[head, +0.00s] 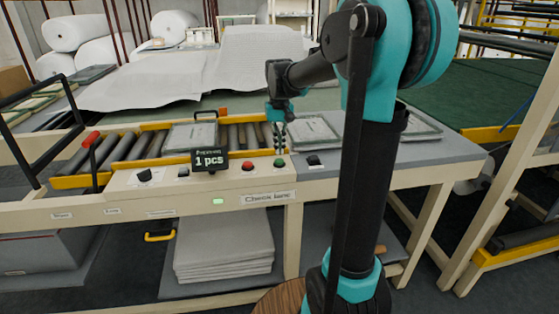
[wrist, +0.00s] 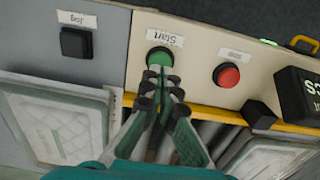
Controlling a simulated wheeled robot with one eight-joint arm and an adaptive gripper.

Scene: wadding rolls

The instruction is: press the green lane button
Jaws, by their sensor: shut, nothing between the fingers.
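The green lane button (head: 279,163) is on the cream front panel, right of the red button. In the wrist view the green button (wrist: 160,57) is round, beside a label that reads "Start" upside down. My gripper (head: 280,140) points down just behind the green button in the head view. In the wrist view its closed fingertips (wrist: 157,80) reach the near edge of the button and overlap it slightly. The fingers are shut with nothing between them. I cannot tell whether they touch the button.
The red button (wrist: 227,75) sits nearby, and a black button (wrist: 77,42) is on the grey panel. A black "1 pcs" display (head: 209,160) stands on the panel. Rollers (head: 130,146) and wrapped packs (head: 193,135) lie behind. A green indicator (head: 218,201) glows below.

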